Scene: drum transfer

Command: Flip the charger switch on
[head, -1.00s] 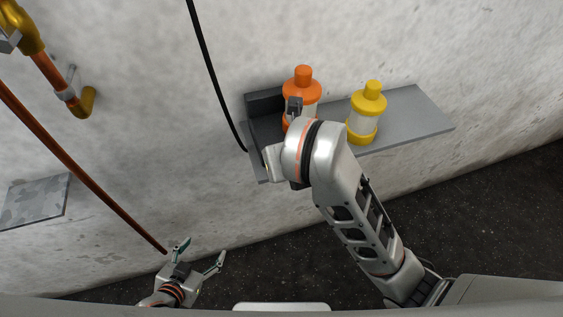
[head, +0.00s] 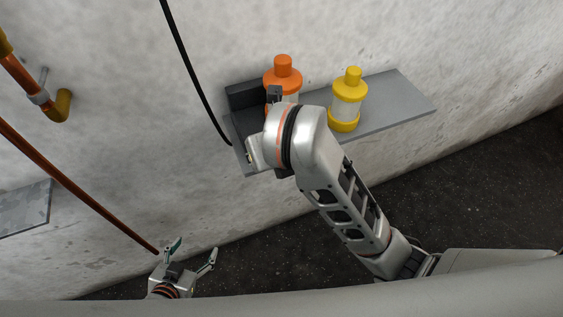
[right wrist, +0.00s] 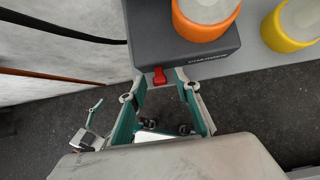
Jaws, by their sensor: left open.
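The dark grey charger (head: 240,123) sits on the left end of a wall shelf, partly behind my right arm. In the right wrist view its labelled front (right wrist: 150,45) carries a small red switch (right wrist: 160,77) at the lower edge. My right gripper (right wrist: 160,84) is open, with its teal fingertips on either side of the switch; I cannot tell whether they touch it. In the head view my right wrist hides the switch and fingers. My left gripper (head: 193,250) is open and empty, low at the left, away from the charger.
An orange-capped drum (head: 283,80) stands at the charger. A yellow-capped drum (head: 348,95) stands to its right on the grey shelf (head: 400,95). A black cable (head: 190,70) hangs by the charger. Copper pipes (head: 75,185) and a grey plate (head: 25,208) are at the left.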

